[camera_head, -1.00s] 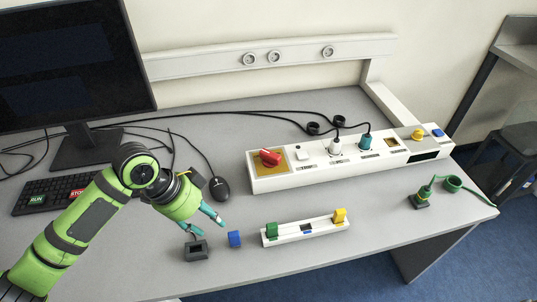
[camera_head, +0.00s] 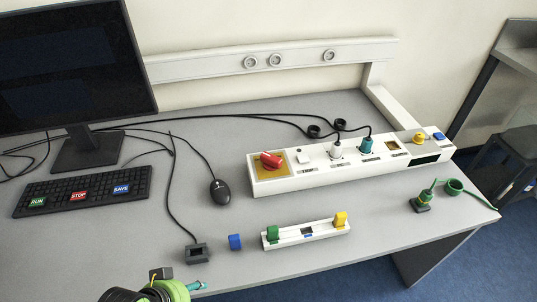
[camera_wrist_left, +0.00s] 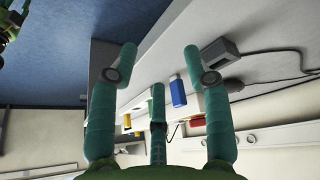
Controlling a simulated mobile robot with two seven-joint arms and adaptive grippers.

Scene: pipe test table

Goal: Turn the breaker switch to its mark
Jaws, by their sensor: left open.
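The breaker switch, a red knob (camera_head: 271,161) on a yellow plate (camera_head: 258,174), sits at the left end of the long white panel (camera_head: 330,177). Its mark is too small to make out. My left gripper (camera_head: 196,286) is at the bottom edge of the head view, in front of the table edge and well apart from the switch. Only part of it shows there. In the left wrist view its teal fingers (camera_wrist_left: 160,62) are spread with nothing between them. My right gripper is not seen.
A dark grey box (camera_head: 197,253), a blue block (camera_head: 235,241) and a white rail (camera_head: 300,236) with green and yellow pieces lie near the front edge. A mouse (camera_head: 220,192), keyboard (camera_head: 85,190) and monitor (camera_head: 70,70) stand left. Black cables run behind the panel.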

